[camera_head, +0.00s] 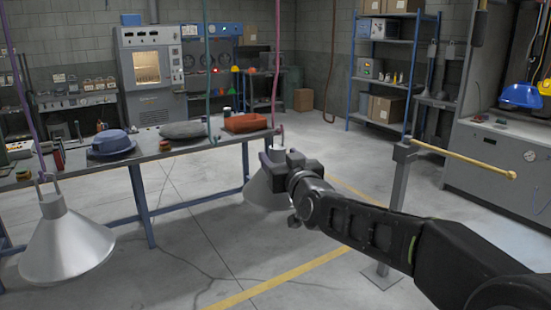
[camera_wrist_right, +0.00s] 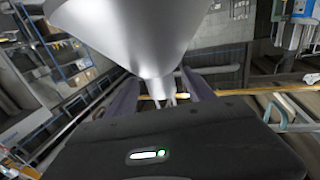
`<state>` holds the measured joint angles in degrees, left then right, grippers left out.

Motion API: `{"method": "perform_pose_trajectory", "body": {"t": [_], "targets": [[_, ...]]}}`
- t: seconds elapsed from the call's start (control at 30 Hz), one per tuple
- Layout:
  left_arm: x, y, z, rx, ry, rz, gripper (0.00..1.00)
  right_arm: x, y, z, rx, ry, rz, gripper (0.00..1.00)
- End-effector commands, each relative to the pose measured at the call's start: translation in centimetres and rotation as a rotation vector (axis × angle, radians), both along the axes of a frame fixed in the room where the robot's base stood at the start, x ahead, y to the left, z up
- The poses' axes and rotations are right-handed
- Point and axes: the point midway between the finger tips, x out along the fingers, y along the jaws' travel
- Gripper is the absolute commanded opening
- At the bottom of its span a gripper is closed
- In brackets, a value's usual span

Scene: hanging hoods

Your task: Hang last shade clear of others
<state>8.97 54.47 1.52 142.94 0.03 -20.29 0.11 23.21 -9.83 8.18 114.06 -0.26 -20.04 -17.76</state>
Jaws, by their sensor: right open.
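One grey cone-shaped shade (camera_head: 66,248) hangs by its hook from the purple cord (camera_head: 28,110) at the left of the head view. A second shade (camera_head: 262,188) is near the middle, under the pink cord (camera_head: 276,70), partly hidden by my right gripper (camera_head: 288,165). In the right wrist view, this shade's cone (camera_wrist_right: 140,30) fills the top centre. Its narrow neck lies between the spread fingers of my right gripper (camera_wrist_right: 160,95). The fingers are open around the neck. Whether its hook bears on the pink cord is hard to tell. My left gripper is not in view.
A green cord (camera_head: 207,70) hangs between the two shades with no shade on it. A workbench (camera_head: 185,152) behind holds a blue hat-like item (camera_head: 111,142) and a red tray (camera_head: 245,123). A grey stand with a brass rod (camera_head: 465,158) is right of my gripper.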

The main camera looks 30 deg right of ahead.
Motion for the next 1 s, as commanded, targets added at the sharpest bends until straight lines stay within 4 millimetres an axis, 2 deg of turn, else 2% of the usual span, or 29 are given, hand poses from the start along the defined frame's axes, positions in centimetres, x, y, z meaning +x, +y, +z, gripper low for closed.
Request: {"method": "perform_pose_trajectory", "body": {"t": [0.1, 0.27, 1.0], "targets": [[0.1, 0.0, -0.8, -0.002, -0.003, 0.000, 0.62, -1.8, 0.5, -0.2, 0.000, -0.001, 0.000, 0.62], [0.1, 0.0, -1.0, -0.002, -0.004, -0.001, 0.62, -2.8, 0.8, -0.1, 0.000, 0.000, 0.000, 0.62], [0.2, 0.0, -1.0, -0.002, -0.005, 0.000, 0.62, -2.9, 0.8, 0.0, 0.000, 0.000, 0.000, 0.62]]}}
